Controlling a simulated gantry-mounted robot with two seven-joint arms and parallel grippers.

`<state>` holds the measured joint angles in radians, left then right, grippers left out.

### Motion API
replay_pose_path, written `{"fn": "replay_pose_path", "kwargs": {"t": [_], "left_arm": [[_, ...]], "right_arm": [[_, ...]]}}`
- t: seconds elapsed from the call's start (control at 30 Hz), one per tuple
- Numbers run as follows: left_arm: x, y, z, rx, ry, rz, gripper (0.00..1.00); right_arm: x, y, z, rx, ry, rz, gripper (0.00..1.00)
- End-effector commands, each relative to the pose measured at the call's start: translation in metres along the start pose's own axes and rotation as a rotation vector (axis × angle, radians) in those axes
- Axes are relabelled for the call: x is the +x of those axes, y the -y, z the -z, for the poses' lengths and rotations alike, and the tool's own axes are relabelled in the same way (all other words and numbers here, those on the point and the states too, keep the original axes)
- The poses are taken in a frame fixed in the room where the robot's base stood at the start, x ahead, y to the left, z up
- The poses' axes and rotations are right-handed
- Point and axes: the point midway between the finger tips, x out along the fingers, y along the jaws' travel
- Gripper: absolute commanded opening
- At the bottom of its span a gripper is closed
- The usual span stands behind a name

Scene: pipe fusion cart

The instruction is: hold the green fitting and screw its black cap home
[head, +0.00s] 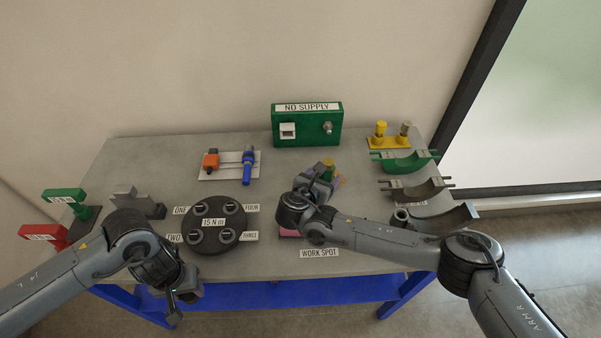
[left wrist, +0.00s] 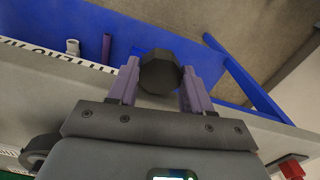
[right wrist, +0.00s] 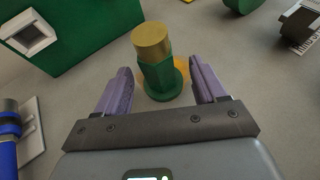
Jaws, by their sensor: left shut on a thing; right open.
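The green fitting (right wrist: 162,82) with a brass-coloured top (right wrist: 151,40) stands between the fingers of my right gripper (right wrist: 164,76) in the right wrist view. The fingers are open, with a gap on each side of it. In the head view the fitting (head: 328,164) shows just beyond my right gripper (head: 324,180), partly hidden by it. My left gripper (left wrist: 160,68) is shut on the dark, many-sided black cap (left wrist: 158,76). In the head view my left gripper (head: 186,302) hangs at the table's front edge, and the cap cannot be made out there.
A black round plate (head: 214,248) with several holders lies between my arms. A green box (head: 306,128) stands at the back. Green and grey half-shells (head: 405,163) lie at right, near my right forearm. A red block (head: 42,236) stands at the left edge.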

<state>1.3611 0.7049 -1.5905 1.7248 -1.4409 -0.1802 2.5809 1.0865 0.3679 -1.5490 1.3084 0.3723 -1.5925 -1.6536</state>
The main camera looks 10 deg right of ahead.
Motion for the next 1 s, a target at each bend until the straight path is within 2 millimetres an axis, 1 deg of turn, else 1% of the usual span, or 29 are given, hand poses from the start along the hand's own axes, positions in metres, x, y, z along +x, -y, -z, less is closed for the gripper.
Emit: {"fn": "replay_pose_path", "kwargs": {"t": [0.07, 0.17, 0.4, 0.5, 0.63, 0.93, 0.97, 1.0], "left_arm": [[0.001, 0.0, 0.0, 0.0, 0.0, 0.0, 0.21], [0.004, 0.0, 0.0, 0.0, 0.0, 0.0, 0.21], [0.013, 0.0, 0.0, 0.0, 0.0, 0.0, 0.21], [0.015, 0.0, 0.0, 0.0, 0.0, 0.0, 0.21], [0.016, 0.0, 0.0, 0.0, 0.0, 0.0, 0.21], [0.015, 0.0, 0.0, 0.0, 0.0, 0.0, 0.21], [0.015, 0.0, 0.0, 0.0, 0.0, 0.0, 0.21], [0.015, 0.0, 0.0, 0.0, 0.0, 0.0, 0.21]], "right_arm": [[0.001, 0.0, 0.0, 0.0, 0.0, 0.0, 0.7], [0.008, 0.0, 0.0, 0.0, 0.0, 0.003, 0.7], [0.039, -0.002, -0.005, 0.001, -0.001, 0.003, 0.7], [0.048, -0.002, -0.005, 0.001, -0.001, 0.002, 0.7], [0.052, -0.002, -0.007, -0.001, -0.001, 0.001, 0.7], [0.052, -0.002, -0.007, 0.0, -0.001, 0.0, 0.7], [0.052, -0.002, -0.007, 0.0, -0.001, 0.0, 0.69], [0.052, -0.002, -0.007, 0.0, -0.001, 0.0, 0.63]]}}
